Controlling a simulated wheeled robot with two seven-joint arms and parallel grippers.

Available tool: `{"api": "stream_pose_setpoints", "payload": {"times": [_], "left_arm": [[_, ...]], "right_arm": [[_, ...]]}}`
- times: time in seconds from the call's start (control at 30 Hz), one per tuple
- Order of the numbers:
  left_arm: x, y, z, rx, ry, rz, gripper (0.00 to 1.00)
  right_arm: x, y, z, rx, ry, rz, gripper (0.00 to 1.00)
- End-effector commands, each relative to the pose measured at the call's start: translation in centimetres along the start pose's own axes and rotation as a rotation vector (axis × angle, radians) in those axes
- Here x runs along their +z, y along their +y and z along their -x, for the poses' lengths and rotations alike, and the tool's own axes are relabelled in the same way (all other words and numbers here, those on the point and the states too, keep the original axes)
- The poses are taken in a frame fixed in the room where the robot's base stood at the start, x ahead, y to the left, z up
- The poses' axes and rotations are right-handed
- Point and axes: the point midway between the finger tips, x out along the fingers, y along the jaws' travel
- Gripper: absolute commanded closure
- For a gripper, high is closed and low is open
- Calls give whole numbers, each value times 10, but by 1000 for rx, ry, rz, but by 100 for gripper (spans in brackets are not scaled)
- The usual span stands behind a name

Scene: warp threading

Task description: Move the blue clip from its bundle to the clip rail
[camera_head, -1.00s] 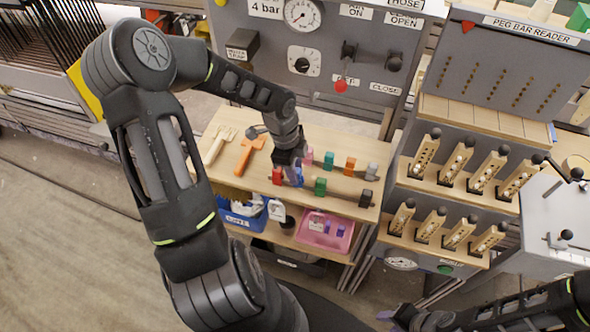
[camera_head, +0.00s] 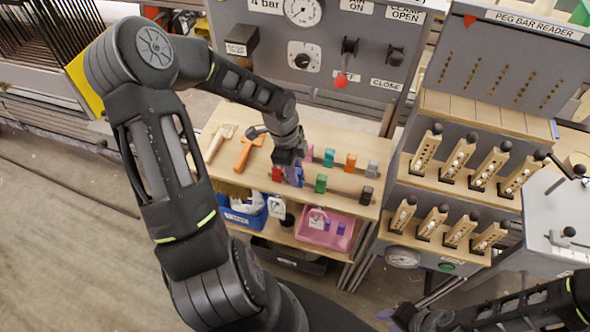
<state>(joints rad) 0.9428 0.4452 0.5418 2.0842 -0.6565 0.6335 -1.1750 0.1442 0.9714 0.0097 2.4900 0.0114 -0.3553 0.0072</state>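The blue clip (camera_head: 296,181) is on the wooden bench top, directly under my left gripper (camera_head: 291,168), which points down and partly hides it. The fingers are at the clip, but I cannot tell whether they are closed on it. My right gripper (camera_head: 398,316) is low at the bottom edge, away from the bench, and its fingers are too small and cut off to read. I cannot make out the clip rail for certain.
Near the blue clip stand a red clip (camera_head: 277,173), a green clip (camera_head: 321,183), an orange clip (camera_head: 351,162) and others in rows. An orange tool (camera_head: 246,153) lies left. A pink bin (camera_head: 326,230) and blue bin (camera_head: 241,216) sit below. Racked pegs (camera_head: 460,160) stand right.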

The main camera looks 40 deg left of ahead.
Motion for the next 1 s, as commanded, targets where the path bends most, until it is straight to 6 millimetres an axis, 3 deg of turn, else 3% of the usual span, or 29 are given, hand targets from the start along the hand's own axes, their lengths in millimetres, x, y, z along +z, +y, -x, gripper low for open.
{"api": "stream_pose_setpoints", "payload": {"times": [0.23,0.57,1.0], "left_arm": [[0,0,0,0,0,0,52],[0,0,1,0,0,0,52],[1,-1,65,-3,-3,1,52]], "right_arm": [[0,0,0,0,0,0,64],[-2,-2,2,-5,5,3,64],[-1,-2,4,-3,3,2,64]]}}
